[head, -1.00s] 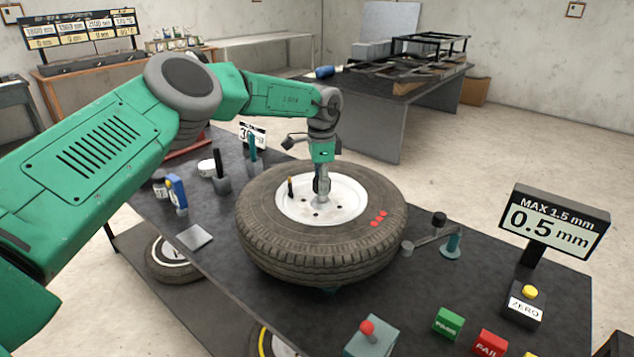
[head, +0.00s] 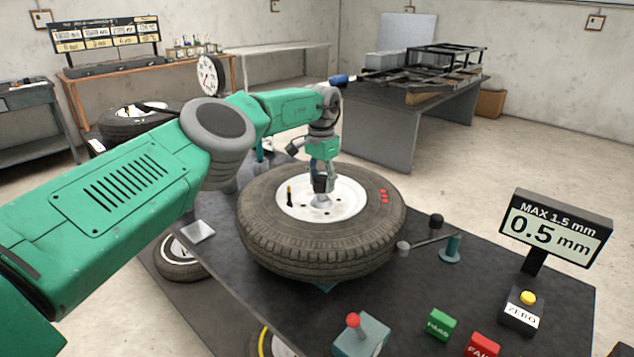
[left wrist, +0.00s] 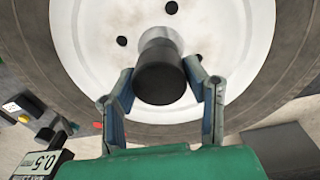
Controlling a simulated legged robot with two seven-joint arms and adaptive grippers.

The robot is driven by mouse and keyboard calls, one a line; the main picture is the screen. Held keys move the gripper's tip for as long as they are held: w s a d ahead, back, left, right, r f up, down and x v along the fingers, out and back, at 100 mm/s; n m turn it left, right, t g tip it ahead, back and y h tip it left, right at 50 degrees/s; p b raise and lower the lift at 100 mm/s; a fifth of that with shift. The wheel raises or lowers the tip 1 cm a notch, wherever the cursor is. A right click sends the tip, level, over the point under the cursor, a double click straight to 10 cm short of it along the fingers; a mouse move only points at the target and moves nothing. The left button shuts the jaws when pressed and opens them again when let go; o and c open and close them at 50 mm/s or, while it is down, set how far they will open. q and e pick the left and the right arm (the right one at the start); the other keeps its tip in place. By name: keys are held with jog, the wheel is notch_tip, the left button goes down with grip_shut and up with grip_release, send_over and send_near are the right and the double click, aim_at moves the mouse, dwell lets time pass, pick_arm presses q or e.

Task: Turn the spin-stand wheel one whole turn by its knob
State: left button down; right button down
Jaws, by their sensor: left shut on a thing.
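The spin-stand wheel is a black tyre (head: 285,245) on a white rim (head: 345,205), lying flat on its stand on the dark table. Red marks (head: 385,196) show on the tyre's right side, and a dark valve stem (head: 289,196) stands at the rim's left. My left gripper (head: 321,186) reaches down to the middle of the wheel. In the left wrist view, its two fingers (left wrist: 162,92) are on either side of the dark cylindrical knob (left wrist: 161,78), shut on it. The fingers partly hide the knob in the head view. My right gripper is not in view.
A display reading 0.5 mm (head: 555,228) stands at the right, near a yellow-topped ZERO box (head: 522,310). A gauge arm (head: 425,241) sits close to the tyre's right. Green (head: 440,324) and red (head: 482,345) buttons and a red-knobbed box (head: 360,336) are in front.

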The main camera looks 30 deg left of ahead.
pick_arm(q)
jog(key=shift+w+a+r+n, duration=0.1)
jog(key=shift+a+r+n, duration=0.05)
jog(key=shift+a+n, duration=0.4)
jog(key=shift+d+r+n+y+p, duration=0.1)
jog(key=shift+d+n+y+p, duration=0.25)
jog(key=shift+d+n, duration=0.3)
jog(key=shift+d+p, duration=0.25)
jog(key=shift+p, duration=0.15)
jog(key=shift+a+n+p, duration=0.1)
jog(key=shift+n+p, duration=0.2)
jog(key=shift+a+f+n+p, duration=0.2)
jog(key=shift+a+n+p, duration=0.15)
jog(key=shift+p, duration=0.2)
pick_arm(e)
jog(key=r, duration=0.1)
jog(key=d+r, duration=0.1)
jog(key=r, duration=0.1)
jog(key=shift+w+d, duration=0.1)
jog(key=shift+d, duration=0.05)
pick_arm(q)
jog(key=shift+d, duration=0.15)
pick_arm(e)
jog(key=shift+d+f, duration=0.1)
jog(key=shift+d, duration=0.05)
